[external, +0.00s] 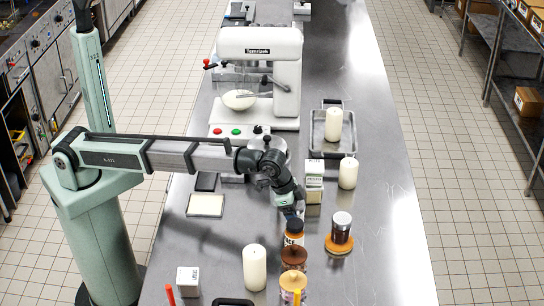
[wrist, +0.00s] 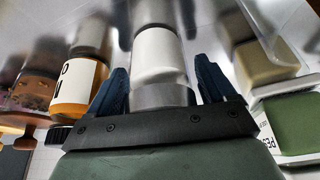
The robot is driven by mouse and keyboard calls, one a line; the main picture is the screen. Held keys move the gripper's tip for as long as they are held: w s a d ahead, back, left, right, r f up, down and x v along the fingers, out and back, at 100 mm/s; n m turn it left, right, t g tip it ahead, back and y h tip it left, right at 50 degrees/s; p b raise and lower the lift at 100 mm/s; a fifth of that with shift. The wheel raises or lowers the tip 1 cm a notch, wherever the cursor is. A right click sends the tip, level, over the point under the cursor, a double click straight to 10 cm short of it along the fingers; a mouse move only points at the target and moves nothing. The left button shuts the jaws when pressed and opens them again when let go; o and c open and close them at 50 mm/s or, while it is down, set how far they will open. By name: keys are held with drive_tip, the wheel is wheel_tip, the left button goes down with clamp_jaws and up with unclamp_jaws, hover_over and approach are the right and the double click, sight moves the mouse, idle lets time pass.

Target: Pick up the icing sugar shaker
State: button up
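A white cylinder with a grey metal cap, which looks like the icing sugar shaker, stands between the fingers of my gripper in the wrist view; its white body (wrist: 158,52) is beyond the cap (wrist: 163,95). My gripper (external: 293,210) points down at the table, just behind the orange bottle. Its two blue fingers flank the shaker's cap, one on each side, and a narrow gap shows by the right finger. In the external view my wrist and fingers mostly hide the shaker.
Wooden-lidded jars (external: 293,259) and another candle (external: 254,268) are nearer the front. The steel table (external: 385,260) is bare at the right.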

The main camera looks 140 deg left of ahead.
drive_tip(key=c, duration=1)
